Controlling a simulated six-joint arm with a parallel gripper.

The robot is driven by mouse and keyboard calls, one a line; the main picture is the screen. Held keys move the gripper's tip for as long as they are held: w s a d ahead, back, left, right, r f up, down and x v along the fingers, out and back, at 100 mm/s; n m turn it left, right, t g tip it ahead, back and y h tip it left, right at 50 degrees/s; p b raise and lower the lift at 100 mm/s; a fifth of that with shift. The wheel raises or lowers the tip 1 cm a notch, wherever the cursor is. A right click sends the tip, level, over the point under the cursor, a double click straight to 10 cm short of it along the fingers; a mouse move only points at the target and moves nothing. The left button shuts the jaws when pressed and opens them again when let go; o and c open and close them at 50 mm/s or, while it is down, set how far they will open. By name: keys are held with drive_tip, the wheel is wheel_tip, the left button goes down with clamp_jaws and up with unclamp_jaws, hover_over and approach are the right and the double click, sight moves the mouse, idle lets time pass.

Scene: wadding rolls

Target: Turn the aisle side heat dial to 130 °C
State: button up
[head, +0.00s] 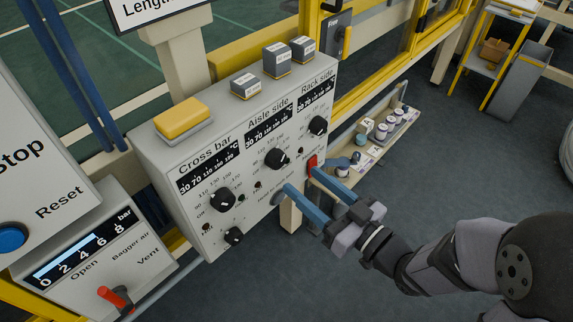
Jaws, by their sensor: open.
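The aisle side heat dial (277,158) is a black round knob in the middle of the grey control box (152,162), under the "Aisle side" label and its black scale display (268,133). A pale mark shows on the knob toward its upper right; the exact setting is too small to read. My gripper (300,179) is open, its two blue fingers reaching toward the panel's lower right. The fingertips are below and to the right of the aisle side dial, apart from it. Nothing shows between the fingers. They hide part of the panel's lower edge.
The cross bar dial (222,199) is to the left and the rack side dial (318,125) to the right. A red switch (312,161) sits close by a fingertip. A small black knob (234,236) is low on the panel. A yellow block (184,118) and grey blocks stand on top.

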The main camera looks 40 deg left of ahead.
sight(281, 162)
drive_tip(key=shift+w+a+p, duration=0.2)
drive_tip(key=shift+a, duration=1.65)
drive_tip(key=shift+w+a+p, duration=0.15)
drive_tip(key=shift+a+p, duration=0.05)
drive_tip(key=shift+a, duration=1.6)
drive_tip(key=c, duration=1)
